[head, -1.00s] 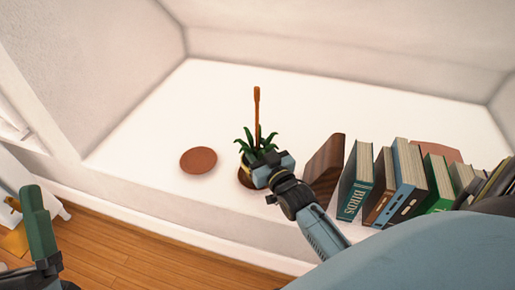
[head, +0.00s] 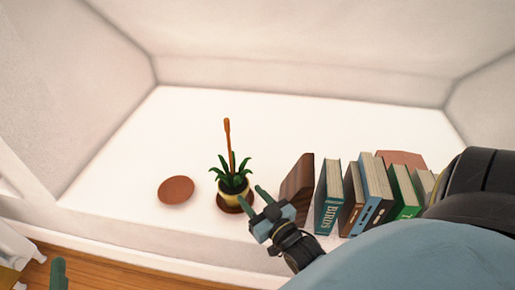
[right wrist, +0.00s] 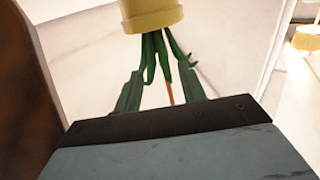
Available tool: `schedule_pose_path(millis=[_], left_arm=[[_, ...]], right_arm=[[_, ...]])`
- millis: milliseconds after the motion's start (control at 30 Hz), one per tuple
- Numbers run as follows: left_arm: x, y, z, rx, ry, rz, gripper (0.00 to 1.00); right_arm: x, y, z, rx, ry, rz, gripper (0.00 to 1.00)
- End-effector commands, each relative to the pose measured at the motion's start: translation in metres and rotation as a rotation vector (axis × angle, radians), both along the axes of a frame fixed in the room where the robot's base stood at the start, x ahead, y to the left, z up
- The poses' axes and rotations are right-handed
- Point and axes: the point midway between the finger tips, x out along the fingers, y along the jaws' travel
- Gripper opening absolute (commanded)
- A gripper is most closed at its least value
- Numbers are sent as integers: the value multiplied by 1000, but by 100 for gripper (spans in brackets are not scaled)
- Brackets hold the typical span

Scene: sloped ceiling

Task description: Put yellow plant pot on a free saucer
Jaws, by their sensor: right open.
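The yellow plant pot (head: 236,198) stands upright on a brown saucer (head: 232,209) on the white ledge, with green leaves and a tall orange-brown stalk. In the right wrist view the pot (right wrist: 150,15) shows upside down at the top edge, with its leaves between the finger lines. My right gripper (head: 258,199) is open and empty, just right of and in front of the pot, apart from it. A bare reddish-brown saucer (head: 176,190) lies left of the pot. Only a green fingertip of my left gripper (head: 59,273) shows at the lower left.
A dark wooden bookend (head: 298,181) and a row of books (head: 368,192) stand right of my right gripper. Another reddish-brown flat thing (head: 402,158) is partly hidden behind the books. The ledge behind the pot is clear; sloped walls enclose it.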

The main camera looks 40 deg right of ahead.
Motion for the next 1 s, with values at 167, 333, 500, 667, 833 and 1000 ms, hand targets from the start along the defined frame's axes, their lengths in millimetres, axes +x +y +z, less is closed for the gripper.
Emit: schedule_pose_path(millis=[167, 333, 500, 667, 833, 1000], left_arm=[[-1, 4, -16, 31, 99, 8, 100], [-2, 5, -22, 40, 132, 10, 100], [-2, 5, -23, 41, 134, 10, 100], [-2, 5, -23, 41, 132, 10, 100], [-2, 5, -23, 41, 132, 10, 100], [-1, 5, -23, 40, 131, 11, 100]], right_arm=[[-14, 1, 1, 0, 0, 0, 41], [-11, 12, 15, 1, 1, 23, 41], [3, 60, 76, 5, 29, 132, 41], [-5, 107, 135, 4, 71, 248, 41], [-20, 133, 168, 1, 104, 322, 41], [-24, 137, 173, -1, 113, 335, 41]])
